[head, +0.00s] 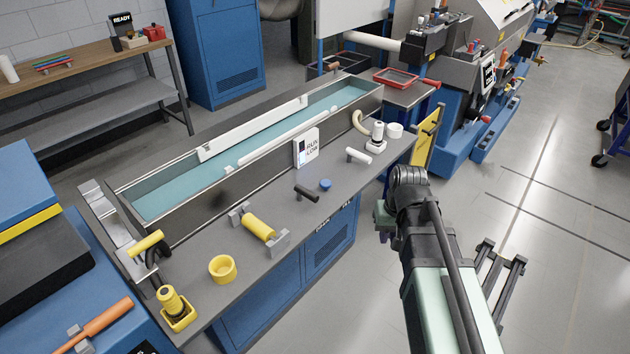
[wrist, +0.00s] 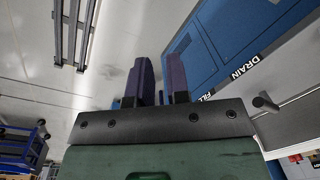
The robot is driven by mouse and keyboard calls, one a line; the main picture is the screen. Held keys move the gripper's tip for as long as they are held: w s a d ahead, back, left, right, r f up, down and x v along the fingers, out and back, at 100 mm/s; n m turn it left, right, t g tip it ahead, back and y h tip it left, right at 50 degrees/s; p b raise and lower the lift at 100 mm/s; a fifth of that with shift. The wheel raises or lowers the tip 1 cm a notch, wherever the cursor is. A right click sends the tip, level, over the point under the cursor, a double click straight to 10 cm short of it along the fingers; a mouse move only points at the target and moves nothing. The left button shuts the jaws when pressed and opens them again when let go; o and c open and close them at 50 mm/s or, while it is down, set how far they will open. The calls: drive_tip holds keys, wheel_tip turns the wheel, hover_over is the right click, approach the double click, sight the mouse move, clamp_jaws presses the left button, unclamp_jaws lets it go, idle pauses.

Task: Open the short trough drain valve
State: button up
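The long trough (head: 165,222) holds blue-green liquid and stands on a grey bench. On the bench in front of it are a black T-shaped handle (head: 307,193) and a white T-shaped handle (head: 358,155). I cannot tell for sure which one is the drain valve. In the wrist view, a DRAIN label (wrist: 245,67) and a partly hidden second label (wrist: 209,95) sit on the bench edge, with a dark handle (wrist: 265,103) nearby. My gripper (wrist: 161,72) is open and empty, its fingers apart. In the head view it hangs off the bench's front right, fingers hidden.
A small white sign (head: 306,148) stands against the trough. A yellow panel (head: 427,139) is at the bench's right end.

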drive_tip(key=w+a+r+n+y, duration=0.1)
drive_tip(key=w, duration=0.4)
drive_tip(key=w+a+r+n+y+p, duration=0.1)
drive_tip(key=w+a+r, duration=0.1)
drive_tip(key=w, duration=0.3)
drive_tip(key=w+a+r+n+p, duration=0.1)
drive_tip(key=w+a, duration=0.1)
drive_tip(key=w, duration=0.3)
drive_tip(key=shift+w+a+r+n+g+y, duration=0.1)
drive_tip(key=shift+w+r+n+g+y, duration=0.1)
drive_tip(key=shift+r+n+g+y, duration=0.15)
clamp_jaws()
drive_tip(key=w+a+r+n+y, duration=0.2)
drive_tip(key=w+a+n+y, duration=0.1)
drive_tip(key=w+a+n, duration=0.2)
drive_tip(key=w+n+g, duration=0.1)
drive_tip(key=w+n, duration=0.1)
drive_tip(key=w, duration=0.1)
drive_tip(key=shift+p, duration=0.3)
drive_tip(key=shift+r, duration=0.1)
